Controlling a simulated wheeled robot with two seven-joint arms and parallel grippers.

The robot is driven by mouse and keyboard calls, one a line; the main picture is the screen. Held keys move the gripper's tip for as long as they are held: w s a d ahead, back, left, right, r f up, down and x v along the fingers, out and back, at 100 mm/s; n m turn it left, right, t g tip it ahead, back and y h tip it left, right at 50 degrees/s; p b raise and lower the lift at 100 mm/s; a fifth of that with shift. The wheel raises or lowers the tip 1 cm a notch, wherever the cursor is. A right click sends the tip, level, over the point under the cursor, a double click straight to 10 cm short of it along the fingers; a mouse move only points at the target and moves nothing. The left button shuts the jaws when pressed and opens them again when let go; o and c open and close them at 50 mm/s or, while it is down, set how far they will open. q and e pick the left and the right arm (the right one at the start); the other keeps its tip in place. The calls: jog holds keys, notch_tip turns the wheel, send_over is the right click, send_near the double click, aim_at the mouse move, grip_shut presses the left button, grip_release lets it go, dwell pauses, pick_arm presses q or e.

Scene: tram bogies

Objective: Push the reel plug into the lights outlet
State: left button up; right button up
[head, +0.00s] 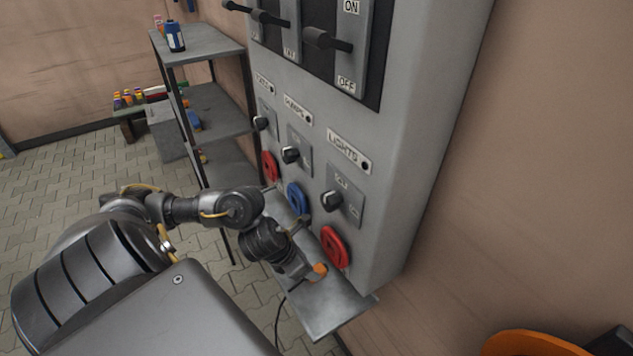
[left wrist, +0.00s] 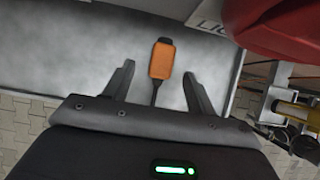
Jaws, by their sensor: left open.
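The orange reel plug (head: 319,271) is by the front of the panel's shelf, just below the red lights outlet (head: 334,247) and apart from it. In the left wrist view the plug (left wrist: 161,60) lies between and slightly beyond my open fingertips, with gaps on both sides. Its dark cable runs back toward the gripper. My left gripper (head: 305,272) points at the plug from the left; its fingers show in the left wrist view (left wrist: 159,70). A large red part, likely the outlet (left wrist: 285,25), fills the upper right there. My right gripper is not in view.
The grey panel (head: 425,120) carries knobs, large switches and further red (head: 269,166) and blue (head: 297,197) outlets. A small grey shelf (head: 335,305) juts out below. A metal rack (head: 205,45) stands behind. An orange rounded object (head: 530,344) is at bottom right.

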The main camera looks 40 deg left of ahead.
aim_at(315, 270)
pick_arm(q)
jog(key=x, duration=0.5)
jog(key=shift+d+f, duration=0.1)
jog(key=shift+d, duration=0.05)
jog(key=shift+c, duration=0.3)
jog(key=c, duration=0.9)
